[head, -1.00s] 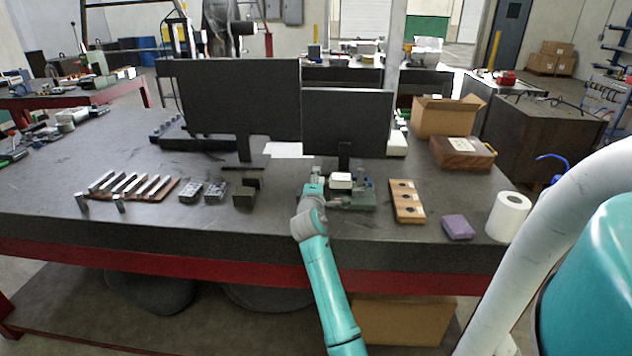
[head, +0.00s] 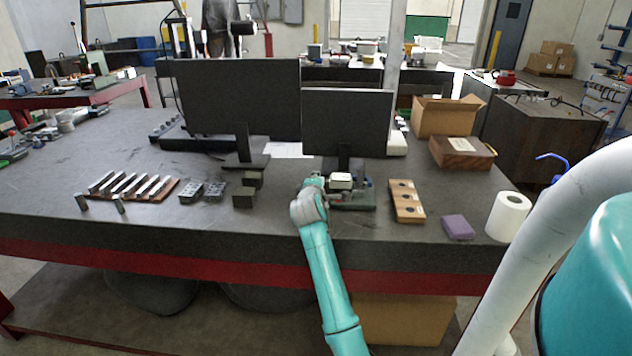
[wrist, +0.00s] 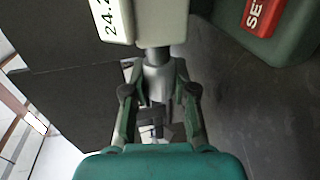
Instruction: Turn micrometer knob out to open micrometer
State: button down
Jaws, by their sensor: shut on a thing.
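The micrometer has a pale body with a digital readout (wrist: 112,18), seen at the top of the wrist view; part of a number shows on it. Its round grey knob (wrist: 158,72) sticks out below the body toward my gripper. My gripper (wrist: 158,88) is shut on the knob, one finger on each side, and the fingers partly cover it. In the head view my gripper (head: 316,182) is at the left side of the pale micrometer (head: 341,178), with the arm hiding part of it. The size of the micrometer's gap cannot be told.
A wooden block with holes (head: 406,203) and a purple block (head: 458,227) lie to the right. Two dark monitors (head: 240,95) stand behind.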

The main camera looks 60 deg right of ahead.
jog(key=g+y, duration=0.1)
jog(key=y, duration=0.2)
jog(key=g+y, duration=0.1)
jog(key=y, duration=0.1)
jog(key=shift+g+y, duration=0.3)
jog(key=shift+y, duration=0.1)
jog(key=g+y, duration=0.2)
jog(key=y, duration=0.3)
jog(key=shift+f, duration=0.1)
dwell(0.3)
jog(key=c, duration=0.9)
grip_release()
